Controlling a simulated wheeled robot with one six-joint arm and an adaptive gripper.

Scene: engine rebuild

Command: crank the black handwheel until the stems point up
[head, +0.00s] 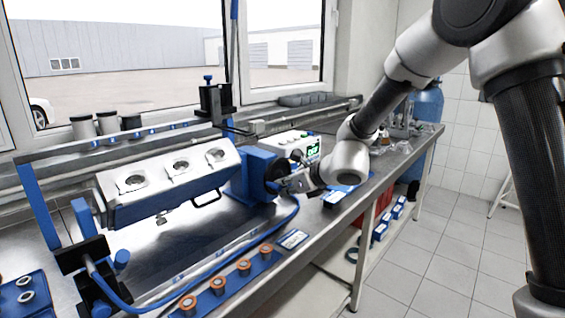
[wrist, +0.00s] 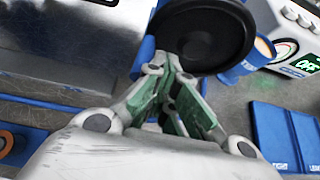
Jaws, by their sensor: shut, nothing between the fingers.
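The black handwheel (wrist: 205,32) fills the upper middle of the wrist view; in the head view it shows as a dark disc (head: 276,168) on the blue drive housing (head: 255,172). My gripper (wrist: 172,65) is shut and empty, its fingertips at the lower left part of the wheel's rim. I cannot tell if they touch it. In the head view my gripper (head: 284,186) is beside the wheel. The silver engine block (head: 170,178) is tilted in the blue fixture, with three round ports on its upper face. I cannot make out any stems pointing up.
A meter box with a green display (head: 300,146) stands behind the wheel. A blue tray of copper-coloured parts (head: 232,282) lies at the bench front. A blue hose (head: 240,245) runs along the bench. Blue booklets (wrist: 287,130) lie right of my gripper.

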